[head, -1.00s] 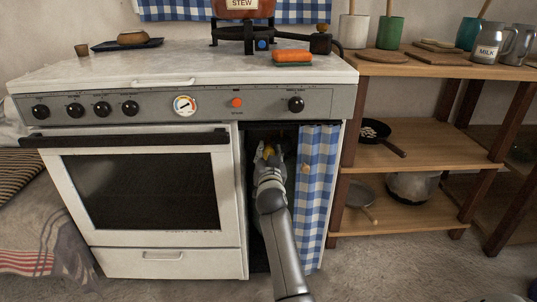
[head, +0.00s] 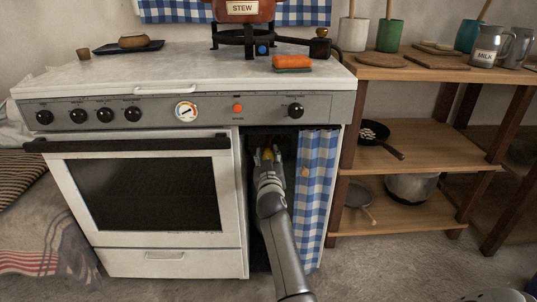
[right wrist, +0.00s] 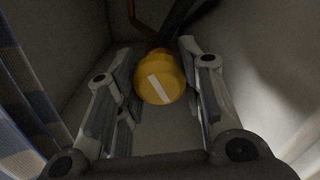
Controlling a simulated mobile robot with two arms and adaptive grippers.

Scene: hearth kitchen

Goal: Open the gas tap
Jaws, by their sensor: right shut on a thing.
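The gas tap is a round yellow knob (right wrist: 160,85) with a white bar across its face, seen in the right wrist view inside the cabinet. The bar runs at a slant, from upper left to lower right. A dark pipe (right wrist: 180,20) runs behind the knob. My right gripper (right wrist: 162,88) has one finger on each side of the knob and is shut on it. In the head view, my right gripper (head: 268,157) reaches into the dark opening beside the oven, and only a little yellow of the knob shows past the fingers.
A blue checked curtain (head: 317,190) hangs close on the right of the opening. The oven door (head: 143,190) is shut on the left. The stove top holds a stew pot (head: 243,10) and an orange sponge (head: 292,62). Wooden shelves (head: 420,145) stand at the right.

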